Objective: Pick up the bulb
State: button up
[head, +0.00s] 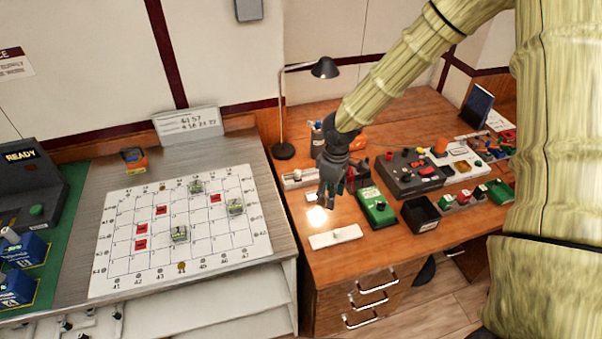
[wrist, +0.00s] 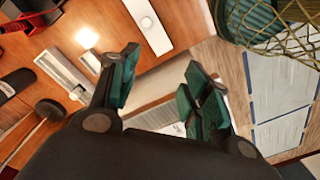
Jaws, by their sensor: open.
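A bright white glow (head: 317,215) lies on the wooden desk, just below my gripper in the head view. It also shows in the wrist view (wrist: 86,37), up and left of the fingers. I cannot make out a bulb's shape in the glare, so I cannot tell whether it is the bulb or only its light. My gripper (head: 325,198) hangs over the desk's left part, pointing down. In the wrist view its green-padded fingers (wrist: 160,88) are apart with nothing between them.
A white strip with a knob (head: 336,237) lies near the desk's front edge. A green box (head: 376,207) and a black open bin (head: 420,214) stand right of my gripper. A black lamp (head: 325,68) stands behind. A gridded board (head: 180,225) lies on the left table.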

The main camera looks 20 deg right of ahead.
aim_at(297, 178)
jog(key=i, duration=0.9)
jog(key=u, duration=0.05)
